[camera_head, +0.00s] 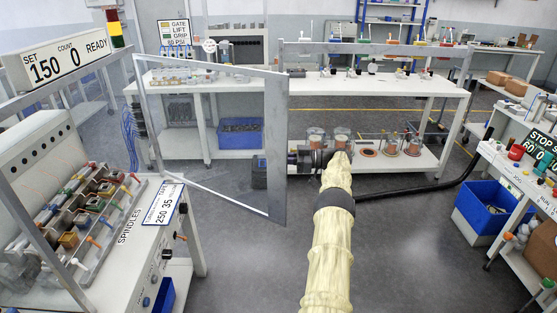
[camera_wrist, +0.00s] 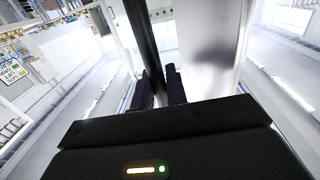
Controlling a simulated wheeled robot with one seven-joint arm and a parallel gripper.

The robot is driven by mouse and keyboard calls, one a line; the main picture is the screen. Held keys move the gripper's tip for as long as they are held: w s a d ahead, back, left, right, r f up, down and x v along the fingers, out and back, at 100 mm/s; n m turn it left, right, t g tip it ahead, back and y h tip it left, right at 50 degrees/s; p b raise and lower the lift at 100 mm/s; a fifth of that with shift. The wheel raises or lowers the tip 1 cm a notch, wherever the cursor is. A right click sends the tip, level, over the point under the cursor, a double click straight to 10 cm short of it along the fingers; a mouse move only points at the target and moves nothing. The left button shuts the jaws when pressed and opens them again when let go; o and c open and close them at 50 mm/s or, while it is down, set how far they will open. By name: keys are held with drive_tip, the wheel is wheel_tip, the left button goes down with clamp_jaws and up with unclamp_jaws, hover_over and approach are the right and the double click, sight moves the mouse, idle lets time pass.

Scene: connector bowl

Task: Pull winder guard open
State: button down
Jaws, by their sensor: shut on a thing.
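The winder guard is a clear panel in a grey metal frame (camera_head: 276,140), upright at left of centre in the head view. It stands at an angle, with its right edge nearer me than its left. My gripper (camera_head: 294,158) is at that right edge, partly hidden by my wrist and arm. In the wrist view a dark upright bar (camera_wrist: 144,42), seemingly the guard's handle, runs down to the fingers of my gripper (camera_wrist: 160,90). The fingers are shut on it. The exact contact is hard to make out.
A white bench (camera_head: 370,84) stands behind the guard, with spools on its lower shelf. A spindle machine (camera_head: 150,235) is at the left. A side bench (camera_head: 510,165) and blue bin (camera_head: 478,222) are at the right. The grey floor (camera_head: 240,265) in front is clear.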

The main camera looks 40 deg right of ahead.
drive_tip(key=shift+f, duration=0.1)
drive_tip(key=c, duration=1.5)
unclamp_jaws()
drive_tip(key=shift+s, duration=0.1)
